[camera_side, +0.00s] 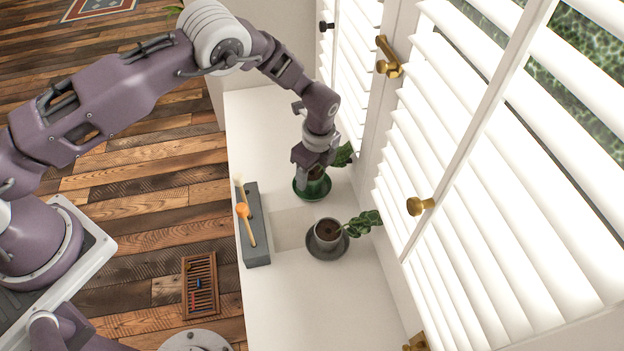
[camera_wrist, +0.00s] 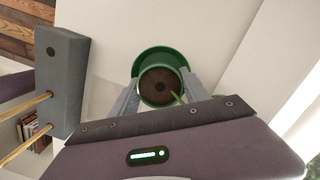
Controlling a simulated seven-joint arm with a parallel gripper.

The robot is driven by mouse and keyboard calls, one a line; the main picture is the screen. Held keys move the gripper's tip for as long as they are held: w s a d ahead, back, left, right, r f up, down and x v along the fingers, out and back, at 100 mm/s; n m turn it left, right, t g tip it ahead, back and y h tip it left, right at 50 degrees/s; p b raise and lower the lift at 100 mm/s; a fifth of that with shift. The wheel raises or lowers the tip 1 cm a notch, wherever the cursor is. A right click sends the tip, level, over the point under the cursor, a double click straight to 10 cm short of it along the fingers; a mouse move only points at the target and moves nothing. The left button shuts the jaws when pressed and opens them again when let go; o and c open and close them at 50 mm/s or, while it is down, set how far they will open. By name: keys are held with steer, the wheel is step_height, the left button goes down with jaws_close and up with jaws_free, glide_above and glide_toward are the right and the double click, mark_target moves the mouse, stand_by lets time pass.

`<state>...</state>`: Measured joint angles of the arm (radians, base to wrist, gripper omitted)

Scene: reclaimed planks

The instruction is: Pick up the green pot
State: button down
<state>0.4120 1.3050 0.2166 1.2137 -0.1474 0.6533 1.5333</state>
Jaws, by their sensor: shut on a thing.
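The green pot (camera_side: 316,187) stands on a green saucer (camera_side: 301,196) on the white sill, with a leafy plant rising from its dark soil. In the wrist view the green pot (camera_wrist: 150,100) sits between the two fingers, and its saucer (camera_wrist: 160,56) shows beyond it. My gripper (camera_side: 312,172) reaches down from above and is shut on the pot. In the wrist view my gripper (camera_wrist: 160,95) has one finger on each side of the pot. The pot looks upright. I cannot tell whether it is clear of the saucer.
A grey pot (camera_side: 327,234) with a plant stands on a dark saucer (camera_side: 328,252) close by. A grey block (camera_side: 258,250) holding wooden sticks lies along the sill's left edge. White shutters (camera_side: 440,150) with brass knobs line the right. The sill's front is clear.

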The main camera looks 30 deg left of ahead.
step_height(320, 180, up, 13)
stand_by(0.8)
step_height(320, 180, down, 9)
steer(key=m, duration=0.4)
steer(key=shift+f+t, duration=0.2)
steer(key=shift+t, duration=0.1)
steer(key=shift+f, duration=1.5)
steer(key=shift+c, duration=2.3)
jaws_free()
